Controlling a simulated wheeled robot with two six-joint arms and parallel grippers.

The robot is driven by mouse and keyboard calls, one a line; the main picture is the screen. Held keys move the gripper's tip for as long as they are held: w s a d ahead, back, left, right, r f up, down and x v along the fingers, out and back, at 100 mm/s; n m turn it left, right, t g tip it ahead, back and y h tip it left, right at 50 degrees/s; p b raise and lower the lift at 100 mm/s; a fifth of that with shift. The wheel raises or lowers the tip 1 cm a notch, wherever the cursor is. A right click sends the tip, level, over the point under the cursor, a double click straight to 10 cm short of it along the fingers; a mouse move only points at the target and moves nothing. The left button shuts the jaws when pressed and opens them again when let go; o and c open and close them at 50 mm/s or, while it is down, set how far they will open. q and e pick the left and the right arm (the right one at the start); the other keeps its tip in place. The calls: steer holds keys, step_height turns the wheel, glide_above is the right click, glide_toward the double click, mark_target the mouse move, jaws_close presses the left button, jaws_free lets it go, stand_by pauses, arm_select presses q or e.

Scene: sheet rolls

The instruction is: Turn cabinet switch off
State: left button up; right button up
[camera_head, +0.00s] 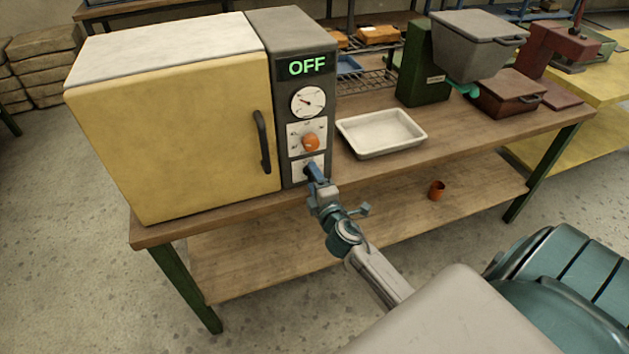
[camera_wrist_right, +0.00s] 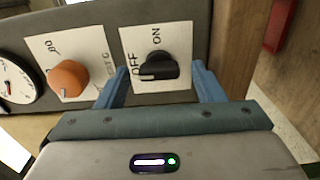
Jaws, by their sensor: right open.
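The cabinet (camera_head: 170,120) is a yellow-fronted box with a dark grey control panel, standing on the workbench. Its display (camera_head: 308,66) reads OFF in green. The black cabinet switch (camera_wrist_right: 158,68) sits on a white plate marked OFF and ON; its white mark lies on the OFF side. My right gripper (camera_head: 313,172) is at the lower part of the panel and covers most of the switch in the head view. In the right wrist view, its blue fingers (camera_wrist_right: 160,84) are open, one on each side of the switch. My left gripper is not in view.
An orange knob (camera_head: 311,142) and a round dial (camera_head: 308,102) are above the switch on the panel. A white tray (camera_head: 382,132) stands to the right of the cabinet. A green machine (camera_head: 424,75) stands behind it. An orange cup (camera_head: 437,190) is on the lower shelf.

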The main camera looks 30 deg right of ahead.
steer(key=b+v, duration=0.3)
steer(key=v, duration=0.7)
steer(key=shift+s, duration=0.35)
steer(key=shift+a, duration=0.15)
steer(key=s+d+f+m+g, duration=0.1)
steer(key=s+f+m+g, duration=0.15)
steer(key=f, duration=0.95)
steer(key=s+f+m+g+y, duration=0.1)
steer(key=s+f+m+g, duration=0.2)
steer(key=f, duration=1)
steer(key=s+d+f+m+g, duration=0.1)
steer(key=s+f+g, duration=0.25)
steer(key=f, duration=0.85)
steer(key=s+a+f+m+g+y, duration=0.1)
steer(key=s+a+f+m+g, duration=0.1)
steer(key=s+f, duration=0.8)
steer(key=s+a+f+m+g+y, duration=0.1)
steer(key=s+f+m+g, duration=0.4)
steer(key=s+f, duration=0.6)
steer(key=s+a+m, duration=0.1)
steer(key=s, duration=0.7)
steer(key=shift+a, duration=0.2)
